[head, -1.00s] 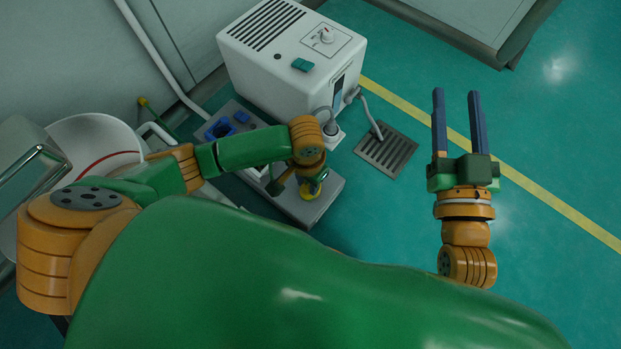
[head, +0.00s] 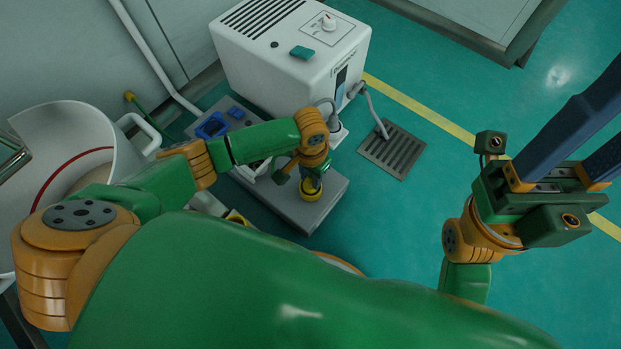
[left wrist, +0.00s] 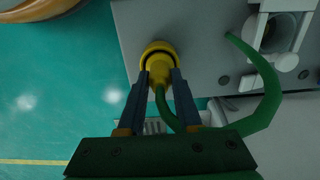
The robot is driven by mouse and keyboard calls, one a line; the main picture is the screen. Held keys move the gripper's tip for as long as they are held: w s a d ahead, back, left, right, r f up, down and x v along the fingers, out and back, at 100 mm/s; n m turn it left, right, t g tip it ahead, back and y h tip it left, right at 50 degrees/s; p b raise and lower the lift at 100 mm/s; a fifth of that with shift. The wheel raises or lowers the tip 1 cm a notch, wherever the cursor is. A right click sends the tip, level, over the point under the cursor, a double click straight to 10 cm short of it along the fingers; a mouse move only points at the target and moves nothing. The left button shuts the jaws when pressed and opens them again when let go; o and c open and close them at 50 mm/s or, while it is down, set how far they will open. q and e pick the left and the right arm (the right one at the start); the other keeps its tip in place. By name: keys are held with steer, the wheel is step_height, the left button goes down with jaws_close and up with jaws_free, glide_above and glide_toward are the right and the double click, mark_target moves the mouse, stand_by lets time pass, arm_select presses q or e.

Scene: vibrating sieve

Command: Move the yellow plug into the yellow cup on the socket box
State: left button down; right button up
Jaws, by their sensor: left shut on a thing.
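My left gripper (left wrist: 160,82) is shut on the yellow plug (left wrist: 159,70), which has a green cable leaving its back. The plug's front end lines up with the round yellow cup (left wrist: 147,49) on the grey socket box (left wrist: 205,40). I cannot tell how deep it sits in the cup. In the head view the yellow cup (head: 311,194) shows at the near right end of the socket box (head: 325,206), directly below the left gripper; my wrist hides most of the plug. My right gripper (head: 590,138) is open and empty at the right, its fingertips out of frame.
A white machine (head: 290,70) stands behind the socket box, with a grey hose to a floor drain (head: 393,149). A blue socket (head: 211,126) is at the box's far left. A white bowl-like vessel (head: 68,135) stands at the left. The floor at right is clear.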

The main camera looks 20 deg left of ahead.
arm_select(q)
steer(key=shift+f, duration=0.2)
steer(key=c, duration=0.6)
jaws_free()
